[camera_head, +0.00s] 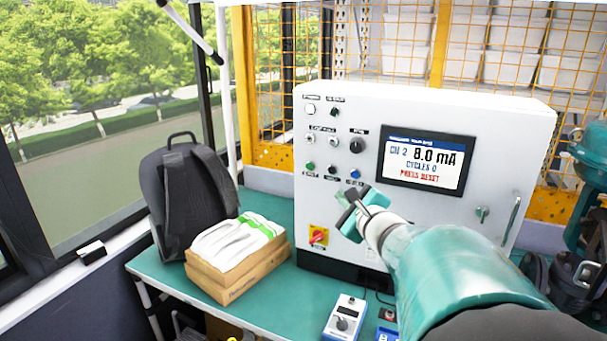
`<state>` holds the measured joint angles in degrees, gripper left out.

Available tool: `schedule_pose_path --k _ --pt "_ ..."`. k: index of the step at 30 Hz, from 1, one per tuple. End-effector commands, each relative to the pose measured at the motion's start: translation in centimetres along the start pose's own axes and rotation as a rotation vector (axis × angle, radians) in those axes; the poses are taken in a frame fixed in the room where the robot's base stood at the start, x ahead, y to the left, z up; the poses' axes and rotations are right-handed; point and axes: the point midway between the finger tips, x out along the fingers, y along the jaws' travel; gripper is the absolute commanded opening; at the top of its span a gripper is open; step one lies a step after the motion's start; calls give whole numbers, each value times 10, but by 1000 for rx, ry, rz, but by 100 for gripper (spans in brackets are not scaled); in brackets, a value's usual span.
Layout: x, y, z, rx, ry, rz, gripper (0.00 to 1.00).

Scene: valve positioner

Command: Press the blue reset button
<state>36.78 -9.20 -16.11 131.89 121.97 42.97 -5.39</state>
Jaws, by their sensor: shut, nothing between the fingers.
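The blue reset button (354,174) is the rightmost of three buttons in the lower row on the white control box (505,130). A green button (311,166) and a black button (332,170) sit to its left. My gripper (350,203) is shut and empty, in front of the panel just below the blue button in the picture. The blue button is in plain view, and I see no contact with it, though the exact gap is hard to judge. The display (427,162) reads 8.0 mA, cycles 0 and "PRESS RESET".
A black knob (357,145) sits above the buttons. A backpack (185,190) and a cardboard box (240,275) with gloves stand left on the green table (280,312). A handheld meter (344,318) lies in front.

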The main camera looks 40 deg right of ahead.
Motion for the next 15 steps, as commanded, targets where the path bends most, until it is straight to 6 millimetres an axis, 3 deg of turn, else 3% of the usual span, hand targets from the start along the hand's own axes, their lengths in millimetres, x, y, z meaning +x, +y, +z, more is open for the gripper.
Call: schedule_pose_path --k 5,15 --pt "6 -4 -4 0 0 1 0" --pt "36 -25 -26 -1 0 2 0"
